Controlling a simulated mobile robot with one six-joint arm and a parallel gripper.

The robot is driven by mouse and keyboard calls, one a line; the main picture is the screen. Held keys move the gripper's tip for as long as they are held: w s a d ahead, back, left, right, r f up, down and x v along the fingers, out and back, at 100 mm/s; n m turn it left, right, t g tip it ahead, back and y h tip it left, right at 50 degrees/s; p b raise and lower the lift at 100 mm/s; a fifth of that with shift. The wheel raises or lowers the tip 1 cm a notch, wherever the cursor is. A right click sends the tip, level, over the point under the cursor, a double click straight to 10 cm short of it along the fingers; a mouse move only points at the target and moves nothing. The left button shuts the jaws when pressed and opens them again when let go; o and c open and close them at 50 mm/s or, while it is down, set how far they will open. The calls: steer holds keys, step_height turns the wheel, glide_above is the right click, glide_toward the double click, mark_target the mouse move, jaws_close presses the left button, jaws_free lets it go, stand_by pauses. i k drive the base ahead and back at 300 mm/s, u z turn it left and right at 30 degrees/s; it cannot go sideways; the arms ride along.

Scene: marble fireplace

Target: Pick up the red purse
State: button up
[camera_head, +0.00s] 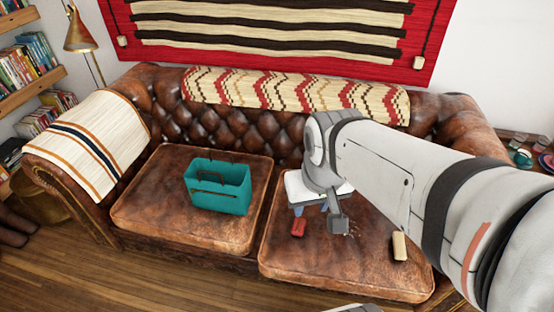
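A small red object (298,228), which may be the red purse, is on the right seat cushion of a brown leather sofa. It is partly hidden by my gripper (312,209), which is just above and beside it. I cannot tell whether they touch. The gripper's white body hides part of the cushion, and its fingertips are too small and covered to show whether they are open or shut.
A teal bag with handles (217,188) stands on the left seat cushion (150,215). A small cream object (399,246) is on the right cushion (345,270). The tufted sofa back (245,125) rises behind. A floor lamp (80,35) and bookshelves (40,80) are at left.

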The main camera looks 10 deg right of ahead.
mark_target(298, 227)
steer(key=k, duration=0.7)
steer(key=z, duration=0.2)
steer(key=i, duration=1.05)
steer(key=z, duration=0.55)
